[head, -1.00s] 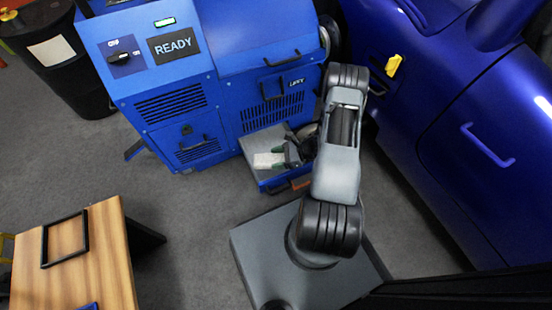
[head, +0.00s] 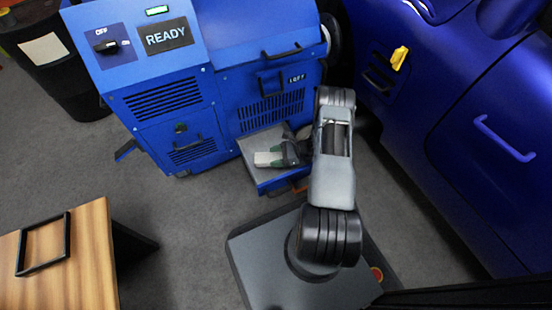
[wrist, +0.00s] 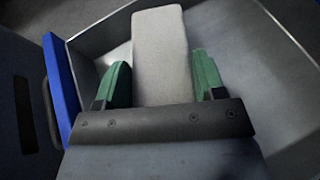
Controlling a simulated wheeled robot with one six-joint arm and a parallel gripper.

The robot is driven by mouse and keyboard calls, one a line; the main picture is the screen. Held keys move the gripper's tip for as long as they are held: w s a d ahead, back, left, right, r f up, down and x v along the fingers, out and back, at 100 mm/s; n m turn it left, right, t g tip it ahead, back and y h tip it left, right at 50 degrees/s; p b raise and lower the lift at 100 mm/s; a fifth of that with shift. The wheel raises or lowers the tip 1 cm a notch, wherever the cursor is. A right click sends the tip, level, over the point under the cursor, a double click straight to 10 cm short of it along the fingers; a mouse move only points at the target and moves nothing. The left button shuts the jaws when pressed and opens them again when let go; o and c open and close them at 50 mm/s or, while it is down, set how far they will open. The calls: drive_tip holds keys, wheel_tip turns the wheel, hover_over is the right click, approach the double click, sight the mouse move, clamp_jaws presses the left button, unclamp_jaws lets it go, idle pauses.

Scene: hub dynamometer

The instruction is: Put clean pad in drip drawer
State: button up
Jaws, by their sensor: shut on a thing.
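The clean pad (head: 266,159) is a pale, flat, oblong piece. My gripper (head: 277,157) is shut on it, with the green fingers on either side. In the wrist view the pad (wrist: 162,50) runs out ahead between the green fingers of my gripper (wrist: 163,72). The drip drawer (head: 250,170) is a grey tray with a blue front, pulled out low on the blue machine. It shows around the pad in the wrist view (wrist: 235,25). The pad is over or inside the tray; I cannot tell whether it touches the floor. My arm hides the drawer's right part.
The blue machine (head: 165,85) with a READY panel stands behind the drawer. A blue car (head: 470,130) is close on the right. A wooden table (head: 85,250) with a black frame (head: 44,245) stands at lower left. A black drum (head: 60,75) is at upper left. Grey floor between is clear.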

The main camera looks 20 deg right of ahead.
drive_tip(key=shift+f, duration=0.15)
drive_tip(key=shift+f, duration=0.45)
drive_tip(key=o, duration=0.9)
drive_tip(key=shift+r, duration=0.1)
